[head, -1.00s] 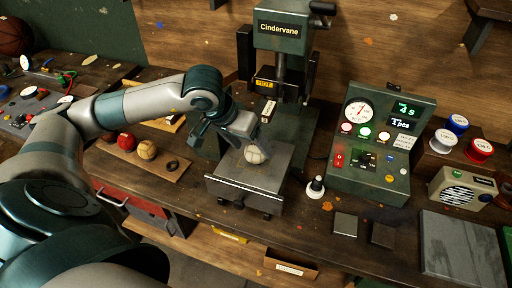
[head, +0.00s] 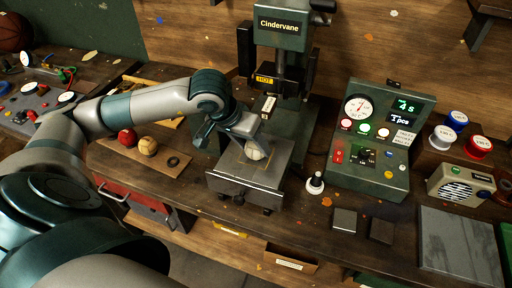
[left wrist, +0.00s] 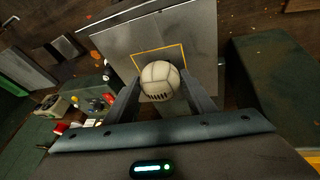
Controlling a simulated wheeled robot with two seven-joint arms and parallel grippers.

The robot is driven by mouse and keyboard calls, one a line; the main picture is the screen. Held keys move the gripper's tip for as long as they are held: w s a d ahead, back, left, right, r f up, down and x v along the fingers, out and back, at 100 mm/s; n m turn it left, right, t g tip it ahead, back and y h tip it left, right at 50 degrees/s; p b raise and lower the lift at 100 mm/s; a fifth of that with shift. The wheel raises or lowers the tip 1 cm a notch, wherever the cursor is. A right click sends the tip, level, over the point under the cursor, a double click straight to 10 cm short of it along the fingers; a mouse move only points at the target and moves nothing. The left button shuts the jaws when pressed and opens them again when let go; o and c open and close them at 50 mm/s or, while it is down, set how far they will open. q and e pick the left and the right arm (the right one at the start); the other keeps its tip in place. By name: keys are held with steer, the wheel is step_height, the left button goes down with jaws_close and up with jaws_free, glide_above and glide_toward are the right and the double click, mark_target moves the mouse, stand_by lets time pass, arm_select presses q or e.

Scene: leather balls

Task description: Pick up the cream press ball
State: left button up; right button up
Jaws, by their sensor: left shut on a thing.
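The cream press ball (head: 254,152) is a pale panelled ball with dark stitching, seen over the metal plate (head: 227,186) of the green press. My left gripper (head: 250,146) is shut on it from above. In the left wrist view the ball (left wrist: 160,80) sits between the two fingers (left wrist: 160,92), in front of the plate's orange outlined square. I cannot tell whether the ball touches the plate. The fingers hide part of the ball in the head view. My right gripper is not in view.
The Cindervane press (head: 282,40) rises behind the plate. A control box (head: 368,145) with a gauge stands to the right, with a black knob (head: 315,184) near it. A red ball (head: 127,136) and a tan ball (head: 148,146) lie on a board to the left.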

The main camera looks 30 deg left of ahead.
arm_select(q)
steer(key=shift+r, duration=0.1)
